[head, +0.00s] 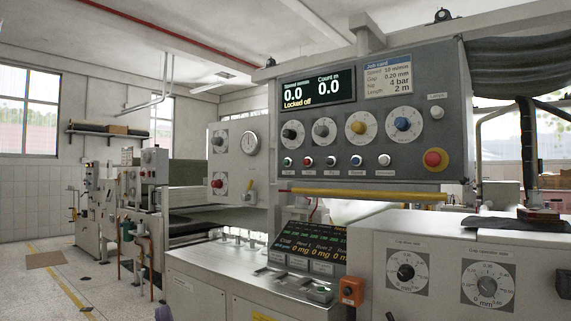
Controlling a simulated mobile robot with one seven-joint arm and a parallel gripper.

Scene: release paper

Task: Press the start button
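The grey control panel (365,125) of a large machine fills the upper right of the head view. A row of small push buttons crosses its lower part: a green one (287,161), a red one (308,161), a blue-green one (330,161), a blue one (356,160) and a white one (384,160). Their labels are too small to read, so I cannot tell which is start. The panel display (317,91) reads 0.0, 0.0 and "Locked off". My gripper is not in view.
Several knobs, including a blue one (403,123), sit above the buttons. A red mushroom button (433,160) is at right. A job card (388,78) lists settings. A yellow bar (365,194) runs below the panel. A counter with dials (407,272) juts forward; floor (60,290) is open at left.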

